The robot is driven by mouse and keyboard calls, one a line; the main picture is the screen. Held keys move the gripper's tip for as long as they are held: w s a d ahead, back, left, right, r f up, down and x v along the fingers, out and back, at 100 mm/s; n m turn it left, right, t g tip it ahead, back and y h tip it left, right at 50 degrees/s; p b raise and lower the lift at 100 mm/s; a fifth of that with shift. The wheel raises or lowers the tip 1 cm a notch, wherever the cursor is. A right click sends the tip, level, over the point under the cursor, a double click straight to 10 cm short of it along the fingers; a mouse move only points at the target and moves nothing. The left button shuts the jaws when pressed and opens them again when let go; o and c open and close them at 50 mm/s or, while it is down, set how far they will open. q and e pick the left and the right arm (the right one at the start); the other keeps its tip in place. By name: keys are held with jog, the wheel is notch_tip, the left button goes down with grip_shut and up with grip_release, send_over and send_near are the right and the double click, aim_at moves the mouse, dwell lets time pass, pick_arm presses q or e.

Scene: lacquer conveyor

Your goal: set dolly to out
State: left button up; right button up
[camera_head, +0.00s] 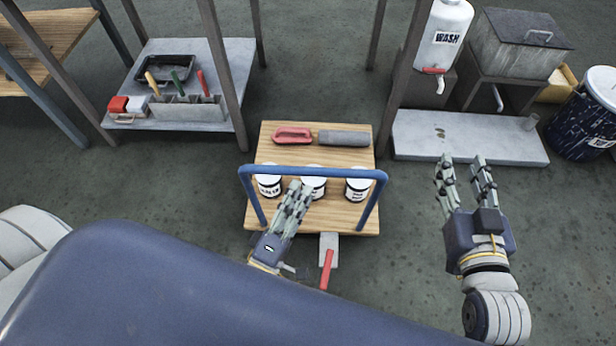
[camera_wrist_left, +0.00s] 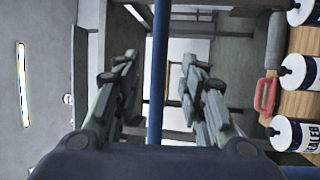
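The dolly (camera_head: 262,143) has a wooden deck and a blue push handle (camera_head: 345,172). My left gripper (camera_head: 299,190) is at the handle's middle. In the left wrist view, the left gripper (camera_wrist_left: 160,70) is open, with the blue bar (camera_wrist_left: 158,50) running between its fingers and gaps on both sides. My right gripper (camera_head: 464,166) is open and empty, right of the dolly.
A metal shelf (camera_head: 175,60) with a tray and brushes stands at back left. A wooden table (camera_head: 50,30) is further left. At right are a grey platform (camera_head: 470,138), a wash bottle (camera_head: 443,38), a metal box (camera_head: 520,45) and a dark drum (camera_head: 580,125). Floor beside the dolly is clear.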

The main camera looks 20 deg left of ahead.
pick_arm(q)
jog(key=v, duration=0.5)
jog(key=shift+f, duration=0.1)
dwell(0.3)
